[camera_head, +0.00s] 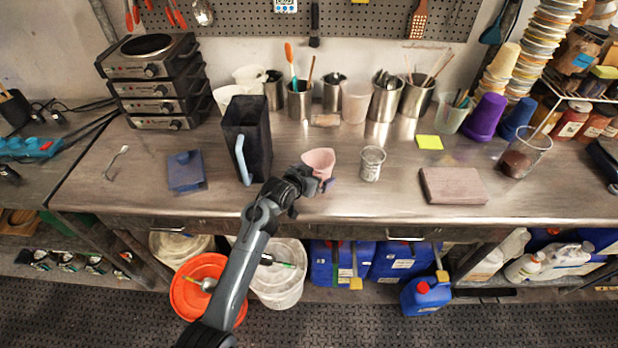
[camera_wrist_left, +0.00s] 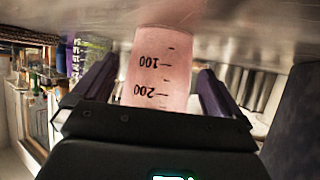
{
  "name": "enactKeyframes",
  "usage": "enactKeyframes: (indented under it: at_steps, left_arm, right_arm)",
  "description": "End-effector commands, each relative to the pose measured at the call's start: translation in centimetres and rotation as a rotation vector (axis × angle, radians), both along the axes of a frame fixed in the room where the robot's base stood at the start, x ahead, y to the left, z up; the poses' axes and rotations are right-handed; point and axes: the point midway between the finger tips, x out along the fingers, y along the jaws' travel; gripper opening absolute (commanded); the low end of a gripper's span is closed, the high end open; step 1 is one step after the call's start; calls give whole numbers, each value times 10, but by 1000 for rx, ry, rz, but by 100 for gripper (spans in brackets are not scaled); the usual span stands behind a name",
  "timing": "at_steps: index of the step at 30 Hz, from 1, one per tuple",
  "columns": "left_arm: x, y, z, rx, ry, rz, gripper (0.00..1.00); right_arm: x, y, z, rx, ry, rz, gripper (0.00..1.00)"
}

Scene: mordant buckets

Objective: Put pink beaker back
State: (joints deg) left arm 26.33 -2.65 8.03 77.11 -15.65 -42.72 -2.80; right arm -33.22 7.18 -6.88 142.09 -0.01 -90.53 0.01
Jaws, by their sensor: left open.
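The pink beaker (camera_head: 320,160) stands upright near the front edge of the metal bench. My left gripper (camera_head: 316,180) reaches it from the front, with its jaws open and its fingers low around the beaker. In the left wrist view, which is upside down, the pink beaker (camera_wrist_left: 160,65) with its 100 and 200 marks lies between the two dark fingers. Gaps show between the beaker and both fingers. Its base looks to be on the bench. My right gripper is in neither view.
A tall dark container (camera_head: 246,140) stands close left of the beaker, and a small clear beaker (camera_head: 371,163) stands close right. A brown slab (camera_head: 452,186) lies further right. A blue box (camera_head: 186,171) is at the left. Several metal cups and white beakers line the back.

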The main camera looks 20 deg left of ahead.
Motion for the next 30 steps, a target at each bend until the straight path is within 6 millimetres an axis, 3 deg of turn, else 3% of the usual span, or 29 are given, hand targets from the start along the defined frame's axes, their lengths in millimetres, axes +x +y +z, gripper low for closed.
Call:
enactKeyframes:
  at_steps: [7,21,30]
  left_arm:
    - [-19,4,14,-1,-1,1,100]
    - [-87,16,51,0,-1,0,100]
    - [-109,20,54,8,14,4,100]
  right_arm:
    - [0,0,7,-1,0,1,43]
    - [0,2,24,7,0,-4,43]
    - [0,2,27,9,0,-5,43]
